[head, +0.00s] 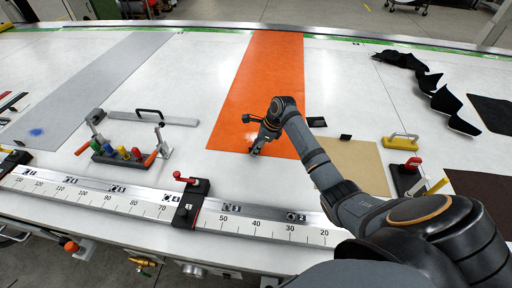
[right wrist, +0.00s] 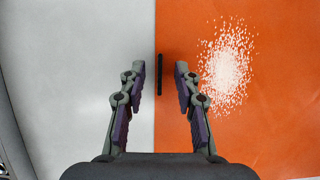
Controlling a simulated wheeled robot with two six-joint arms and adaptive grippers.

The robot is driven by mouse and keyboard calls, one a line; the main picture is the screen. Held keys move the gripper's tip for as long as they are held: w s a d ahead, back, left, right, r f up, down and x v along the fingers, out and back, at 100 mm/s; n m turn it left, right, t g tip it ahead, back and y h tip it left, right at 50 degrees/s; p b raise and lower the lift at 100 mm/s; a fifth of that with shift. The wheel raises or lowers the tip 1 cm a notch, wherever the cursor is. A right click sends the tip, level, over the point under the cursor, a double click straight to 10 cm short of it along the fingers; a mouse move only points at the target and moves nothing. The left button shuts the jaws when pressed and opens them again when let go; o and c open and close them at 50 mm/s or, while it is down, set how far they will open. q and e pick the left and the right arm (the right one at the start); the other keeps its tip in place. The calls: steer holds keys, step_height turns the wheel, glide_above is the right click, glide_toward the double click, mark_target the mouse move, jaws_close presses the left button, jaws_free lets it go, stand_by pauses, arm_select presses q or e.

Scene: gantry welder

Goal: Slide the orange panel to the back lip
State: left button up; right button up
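The long orange panel (head: 264,75) lies flat on the white table, running from front to back. Its far end covers part of the green strip, close to the back lip (head: 290,28); I cannot tell whether they touch. My right gripper (head: 256,148) is over the panel's near end. In the right wrist view, the gripper (right wrist: 165,80) is open, its fingers on either side of the orange panel's edge (right wrist: 230,125). Contact is unclear. My left gripper is not in view.
A grey panel (head: 85,85) lies left. A tool rack (head: 125,155) and a scaled rail (head: 110,195) with a red-handled stop (head: 187,195) stand in front.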

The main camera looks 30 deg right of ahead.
steer(key=v, duration=1.2)
steer(key=shift+w+f, duration=0.1)
